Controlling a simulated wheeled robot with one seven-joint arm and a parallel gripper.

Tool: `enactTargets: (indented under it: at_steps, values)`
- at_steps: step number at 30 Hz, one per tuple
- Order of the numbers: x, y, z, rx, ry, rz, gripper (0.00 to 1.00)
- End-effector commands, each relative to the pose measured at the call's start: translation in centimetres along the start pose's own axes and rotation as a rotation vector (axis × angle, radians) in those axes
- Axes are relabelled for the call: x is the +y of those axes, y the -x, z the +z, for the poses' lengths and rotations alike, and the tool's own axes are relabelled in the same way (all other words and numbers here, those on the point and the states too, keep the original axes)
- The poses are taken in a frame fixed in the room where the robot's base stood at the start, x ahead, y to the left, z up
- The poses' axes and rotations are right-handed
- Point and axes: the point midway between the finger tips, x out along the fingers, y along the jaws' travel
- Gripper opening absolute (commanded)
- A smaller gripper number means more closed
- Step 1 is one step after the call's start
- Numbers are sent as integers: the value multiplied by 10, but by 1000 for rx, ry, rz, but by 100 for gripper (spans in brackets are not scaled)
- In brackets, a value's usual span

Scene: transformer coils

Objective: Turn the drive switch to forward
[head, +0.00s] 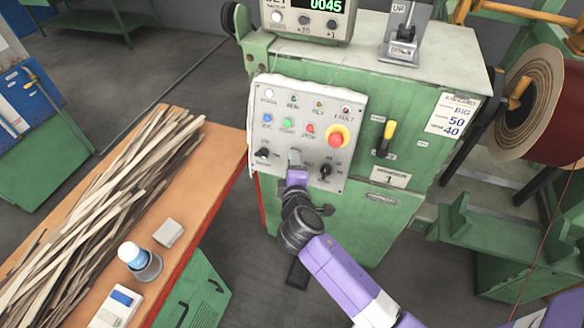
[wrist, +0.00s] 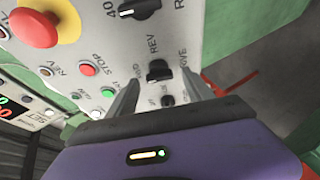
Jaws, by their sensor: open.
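The drive switch (wrist: 158,70) is a black knob on the light grey control panel (head: 262,108). In the wrist view, REV, FWD and DRIVE labels are printed around it. I cannot tell which label its pointer faces. My gripper (wrist: 160,92) is open and faces the panel, with one finger on each side of the switch in the picture. I see no clear contact. In the head view my gripper (head: 294,160) covers the middle of the panel's bottom row and hides the switch.
Black knobs sit left (head: 262,153) and right (head: 325,171) of my gripper. A red emergency button on a yellow ring (head: 338,136) is above right. A yellow-handled lever (head: 386,136) stands farther right. A wooden bench (head: 200,190) with strips is at left.

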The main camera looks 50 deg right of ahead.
Motion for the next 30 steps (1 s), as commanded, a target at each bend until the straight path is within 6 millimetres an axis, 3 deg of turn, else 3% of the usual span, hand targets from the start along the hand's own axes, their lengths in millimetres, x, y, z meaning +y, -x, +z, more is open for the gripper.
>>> enactTargets:
  at_steps: [9, 15, 30]
  values:
    - [-2, 49, 0, 3, 1, -1, 60]
    - [-2, 70, 0, 2, 1, -1, 60]
    - [-1, 73, 0, 1, 1, -1, 60]
